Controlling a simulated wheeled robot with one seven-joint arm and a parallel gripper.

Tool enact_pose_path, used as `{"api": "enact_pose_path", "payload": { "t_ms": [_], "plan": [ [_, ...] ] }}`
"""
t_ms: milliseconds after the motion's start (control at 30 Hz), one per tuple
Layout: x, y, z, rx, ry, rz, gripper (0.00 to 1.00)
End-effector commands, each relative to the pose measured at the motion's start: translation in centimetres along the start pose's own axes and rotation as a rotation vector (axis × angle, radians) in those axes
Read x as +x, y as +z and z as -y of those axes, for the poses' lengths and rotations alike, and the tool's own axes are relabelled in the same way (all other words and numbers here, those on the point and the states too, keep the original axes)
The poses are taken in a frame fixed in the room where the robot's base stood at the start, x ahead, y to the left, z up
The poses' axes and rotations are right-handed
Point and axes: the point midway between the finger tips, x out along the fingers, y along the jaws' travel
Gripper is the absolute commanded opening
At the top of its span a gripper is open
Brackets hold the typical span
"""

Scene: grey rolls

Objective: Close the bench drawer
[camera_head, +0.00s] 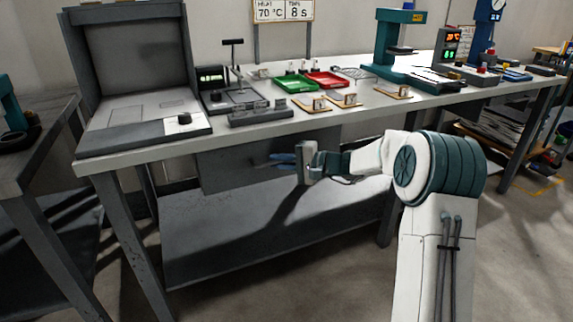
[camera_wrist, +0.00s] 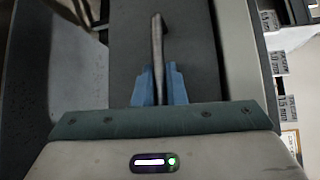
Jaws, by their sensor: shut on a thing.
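The bench drawer (camera_head: 235,168) is a dark grey box front under the left half of the bench top. Its front also fills the middle of the wrist view (camera_wrist: 190,55). How far it stands out from the bench cannot be told clearly. A grey bar handle (camera_wrist: 157,40) runs out from the front between my blue fingertips. My gripper (camera_head: 281,159) is at the drawer front, and the wrist view shows its fingers (camera_wrist: 158,86) shut on the handle.
The bench top (camera_head: 255,135) carries a green tray (camera_head: 295,83), a red tray (camera_head: 327,79), small fixtures and a teal press (camera_head: 396,45). A lower shelf (camera_head: 270,235) is below the drawer. Another table (camera_head: 35,160) stands at left. Bare floor lies in front.

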Motion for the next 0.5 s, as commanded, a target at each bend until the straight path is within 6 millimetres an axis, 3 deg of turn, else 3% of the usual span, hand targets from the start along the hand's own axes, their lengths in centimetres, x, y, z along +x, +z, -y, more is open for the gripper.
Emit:
{"api": "enact_pose_path", "payload": {
  "t_ms": [400, 500],
  "plan": [
    [0.14, -0.42, 0.39, -0.004, -0.006, -0.011, 0.00],
    [0.16, -0.40, 0.40, -0.004, -0.006, -0.010, 0.32]
  ]
}}
